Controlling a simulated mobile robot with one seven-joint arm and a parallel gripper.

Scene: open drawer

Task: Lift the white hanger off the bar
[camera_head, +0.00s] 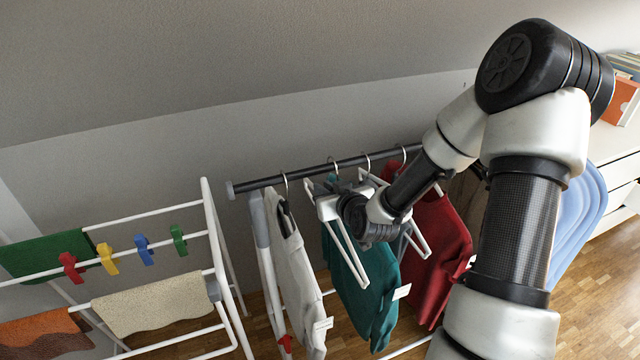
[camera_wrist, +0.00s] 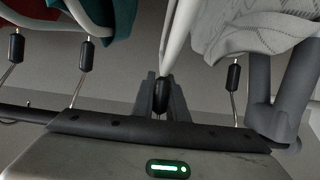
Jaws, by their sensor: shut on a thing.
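The white hanger is bare; one of its arms (camera_head: 347,256) slants down between the pale grey garment and the teal garment. In the wrist view its white arms (camera_wrist: 174,38) meet at a black collar in the middle. My gripper (camera_wrist: 161,98) is shut on this collar, one grey finger on each side. In the head view my gripper (camera_head: 330,204) is just below the dark bar (camera_head: 258,184), and my wrist hides part of the hanger. A hook shows at the bar above my gripper; whether it rests on the bar I cannot tell.
The pale grey garment (camera_head: 297,275) hangs close on the left; the teal garment (camera_head: 368,300) and red garment (camera_head: 440,235) hang close on the right. A white drying rack (camera_head: 222,240) with cloths and clips stands at left. The wall above the bar is clear.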

